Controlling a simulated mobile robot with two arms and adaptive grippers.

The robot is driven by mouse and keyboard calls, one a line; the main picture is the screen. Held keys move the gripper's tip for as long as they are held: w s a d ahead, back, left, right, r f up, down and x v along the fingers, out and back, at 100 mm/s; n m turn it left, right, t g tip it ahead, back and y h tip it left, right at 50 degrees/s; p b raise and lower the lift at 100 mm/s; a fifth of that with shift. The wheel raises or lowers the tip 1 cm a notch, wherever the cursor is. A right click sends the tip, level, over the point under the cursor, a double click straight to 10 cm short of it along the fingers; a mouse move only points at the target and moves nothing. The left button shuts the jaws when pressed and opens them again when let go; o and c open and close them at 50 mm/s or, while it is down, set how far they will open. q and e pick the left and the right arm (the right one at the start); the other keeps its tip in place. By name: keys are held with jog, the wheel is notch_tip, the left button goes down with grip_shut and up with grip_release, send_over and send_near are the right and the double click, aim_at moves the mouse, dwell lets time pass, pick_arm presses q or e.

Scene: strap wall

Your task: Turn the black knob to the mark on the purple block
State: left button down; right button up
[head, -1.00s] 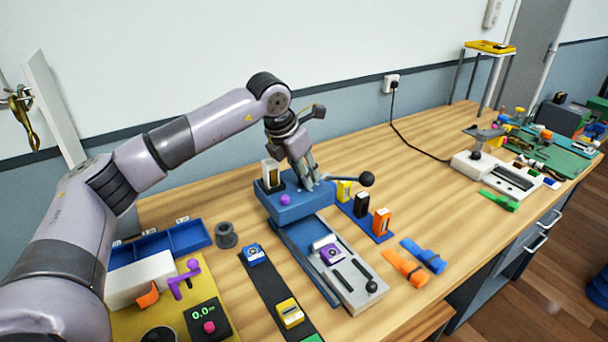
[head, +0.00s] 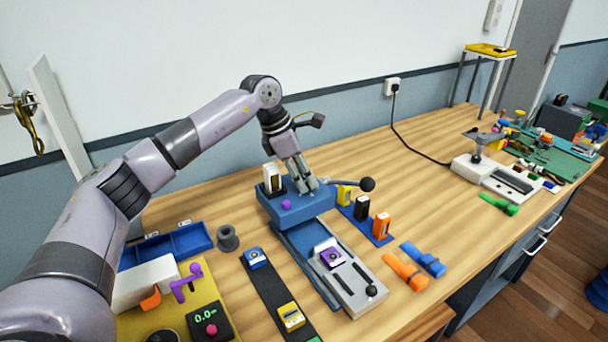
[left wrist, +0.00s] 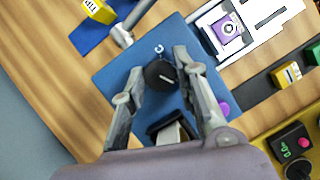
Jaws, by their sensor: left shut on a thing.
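The black knob (left wrist: 160,75) sits on top of the blue machine (left wrist: 120,70), with a pale line on its face. My left gripper (left wrist: 158,76) points down over the machine, a finger on each side of the knob, shut on it. In the head view my left gripper (head: 308,187) hides the knob. The purple block (head: 331,257) sits in the grey-white slide in front of the machine. It also shows in the left wrist view (left wrist: 229,30), with a pale round face whose mark is too small to read. My right gripper is not in view.
A lever with a black ball (head: 367,185) sticks out right of the machine. A purple button (head: 286,204) is on its front. Yellow, black and orange blocks stand on a blue strip (head: 372,229) to the right. A dark strip (head: 270,289) with blocks lies in front.

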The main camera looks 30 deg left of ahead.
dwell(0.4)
pick_arm(q)
jog(key=c, duration=1.2)
grip_release()
jog(key=shift+c, duration=0.2)
jog(key=v, duration=1.2)
jog(key=shift+r, duration=0.1)
